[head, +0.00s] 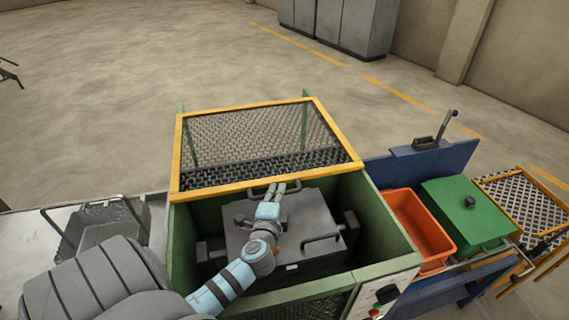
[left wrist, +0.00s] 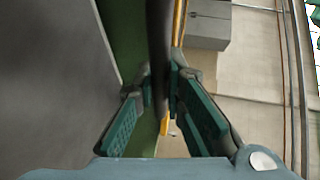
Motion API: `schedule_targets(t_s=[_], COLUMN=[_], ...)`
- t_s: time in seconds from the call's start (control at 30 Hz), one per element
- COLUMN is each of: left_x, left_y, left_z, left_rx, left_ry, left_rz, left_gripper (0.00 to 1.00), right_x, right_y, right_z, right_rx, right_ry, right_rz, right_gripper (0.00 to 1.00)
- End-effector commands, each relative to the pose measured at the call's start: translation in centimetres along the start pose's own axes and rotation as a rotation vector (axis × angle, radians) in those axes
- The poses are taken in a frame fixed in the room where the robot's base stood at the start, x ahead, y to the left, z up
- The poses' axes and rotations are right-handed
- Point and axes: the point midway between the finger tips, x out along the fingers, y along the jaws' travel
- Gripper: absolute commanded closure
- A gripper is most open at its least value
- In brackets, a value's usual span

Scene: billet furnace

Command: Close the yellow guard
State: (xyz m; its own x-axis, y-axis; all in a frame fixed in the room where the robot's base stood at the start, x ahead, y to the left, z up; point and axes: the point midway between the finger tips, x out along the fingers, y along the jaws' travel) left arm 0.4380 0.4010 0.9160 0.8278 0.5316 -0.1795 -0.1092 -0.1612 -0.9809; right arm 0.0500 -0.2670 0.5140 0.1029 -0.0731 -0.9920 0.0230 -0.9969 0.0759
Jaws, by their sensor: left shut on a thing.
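The yellow guard (head: 183,160) is a yellow frame with dark wire mesh, tilted up over the back of the green box (head: 390,235). Its front edge is raised, and the front of the box lies open below it. My left gripper (head: 277,188) is at the middle of that front edge. In the left wrist view its fingers (left wrist: 160,105) are shut around a dark bar (left wrist: 158,45), the guard's handle, with a strip of yellow frame beside it. My right gripper is not in view.
A grey machine block (head: 300,222) with handles sits inside the box under my left arm. At right are an orange bin (head: 420,228), a green lidded box (head: 470,212) and a blue panel (head: 440,163).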

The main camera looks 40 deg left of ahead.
Motion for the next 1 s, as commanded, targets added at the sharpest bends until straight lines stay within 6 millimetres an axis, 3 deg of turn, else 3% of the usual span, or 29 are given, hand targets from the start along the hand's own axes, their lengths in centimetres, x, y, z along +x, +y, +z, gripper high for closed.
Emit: schedule_targets(t_s=[0.2,0.4,0.87,0.9,1.0], left_x=[-4.5,-7.0,-7.7,-7.7,-7.6], left_y=[1.3,1.8,1.7,1.7,1.6], left_z=[-1.4,-2.4,-2.8,-2.8,-2.8], left_rx=[-0.006,-0.004,-0.001,-0.001,-0.001], left_ry=[-0.007,-0.008,-0.008,-0.008,-0.007], left_rz=[0.007,0.005,0.002,0.002,0.001], left_gripper=[1.0,1.0,1.0,0.85,0.69], right_x=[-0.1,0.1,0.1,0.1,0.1], right_y=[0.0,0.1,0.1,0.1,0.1], right_z=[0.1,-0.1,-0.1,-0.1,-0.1], right_rx=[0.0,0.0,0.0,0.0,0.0], right_ry=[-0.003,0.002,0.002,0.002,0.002], right_rz=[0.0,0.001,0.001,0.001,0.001], right_gripper=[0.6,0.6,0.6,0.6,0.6])
